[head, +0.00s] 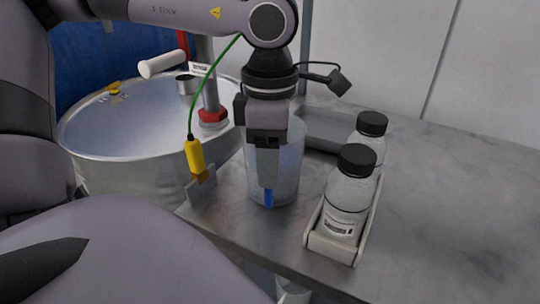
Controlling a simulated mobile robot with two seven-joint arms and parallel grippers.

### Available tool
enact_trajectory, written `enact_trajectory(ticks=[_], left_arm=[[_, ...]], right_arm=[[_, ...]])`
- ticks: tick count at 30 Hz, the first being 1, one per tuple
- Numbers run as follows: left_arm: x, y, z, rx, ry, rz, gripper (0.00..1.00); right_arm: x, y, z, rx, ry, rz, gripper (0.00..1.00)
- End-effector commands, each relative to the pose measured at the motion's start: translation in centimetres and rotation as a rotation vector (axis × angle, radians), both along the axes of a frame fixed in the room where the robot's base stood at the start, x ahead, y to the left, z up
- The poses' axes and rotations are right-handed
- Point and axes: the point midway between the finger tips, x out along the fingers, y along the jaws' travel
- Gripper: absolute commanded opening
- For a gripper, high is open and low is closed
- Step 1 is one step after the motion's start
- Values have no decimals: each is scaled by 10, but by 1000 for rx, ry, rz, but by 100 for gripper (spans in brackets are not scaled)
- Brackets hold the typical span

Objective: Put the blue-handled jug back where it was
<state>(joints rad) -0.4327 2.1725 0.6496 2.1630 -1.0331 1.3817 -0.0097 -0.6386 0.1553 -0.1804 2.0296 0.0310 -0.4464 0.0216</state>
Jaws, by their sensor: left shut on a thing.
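The blue-handled jug (289,172) is a clear, see-through vessel near the left edge of the grey worktop. Its blue handle (268,198) faces me and shows just below my gripper's fingers. My left gripper (268,180) points straight down and is shut on the jug at its handle; the fingers hide the upper handle and part of the jug's front. The jug looks upright. I cannot tell whether its base touches the worktop. My right gripper is not in view.
A white holder (333,245) with two black-capped bottles (348,190) stands close right of the jug. A grey tray (335,130) lies behind. A large metal drum (130,135) is left, and a yellow connector (195,156) hangs on a green cable. The worktop's right side (460,210) is clear.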

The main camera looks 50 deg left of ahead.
Motion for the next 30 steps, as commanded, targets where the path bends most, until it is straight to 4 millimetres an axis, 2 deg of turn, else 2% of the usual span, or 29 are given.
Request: enact_trajectory(ticks=[10,11,13,25,30], left_arm=[[1,0,-3,0,-6,0,0],[0,0,-4,1,-2,1,52],[0,0,-3,0,-1,1,75],[0,0,2,0,-1,0,75],[1,0,31,1,-7,2,75]], right_arm=[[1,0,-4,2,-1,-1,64],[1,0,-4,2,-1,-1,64],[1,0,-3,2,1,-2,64],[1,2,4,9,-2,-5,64],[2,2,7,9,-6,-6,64]])
